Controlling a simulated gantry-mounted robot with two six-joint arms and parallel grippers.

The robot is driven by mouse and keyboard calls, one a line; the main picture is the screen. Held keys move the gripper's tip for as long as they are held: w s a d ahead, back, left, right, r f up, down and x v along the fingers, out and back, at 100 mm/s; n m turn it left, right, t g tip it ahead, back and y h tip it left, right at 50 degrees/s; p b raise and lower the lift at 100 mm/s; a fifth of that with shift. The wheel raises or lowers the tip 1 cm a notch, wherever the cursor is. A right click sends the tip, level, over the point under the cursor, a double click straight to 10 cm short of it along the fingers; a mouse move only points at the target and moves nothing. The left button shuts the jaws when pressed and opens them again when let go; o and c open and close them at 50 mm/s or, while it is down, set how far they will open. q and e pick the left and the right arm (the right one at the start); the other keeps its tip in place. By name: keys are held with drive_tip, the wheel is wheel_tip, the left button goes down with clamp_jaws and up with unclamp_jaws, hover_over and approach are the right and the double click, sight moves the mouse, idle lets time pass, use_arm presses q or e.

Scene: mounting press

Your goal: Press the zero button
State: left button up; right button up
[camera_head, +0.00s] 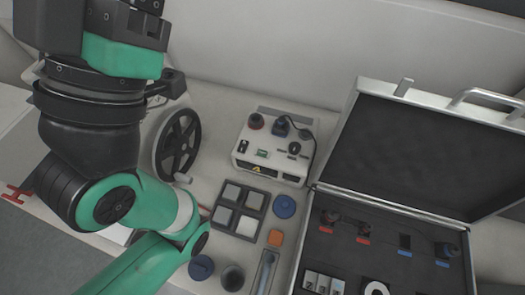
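I cannot make out which control is the zero button; no label is readable. A white control box (265,172) stands near the middle. No second arm shows.
A black handwheel (163,142) with a crank stands left of the box. In front are a tray of square grey pieces (239,208), a blue disc (284,206) and an orange block (275,238). An open case (400,222) with foam occupies the right.

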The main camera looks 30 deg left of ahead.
use_arm(q)
clamp_jaws()
idle(1.3)
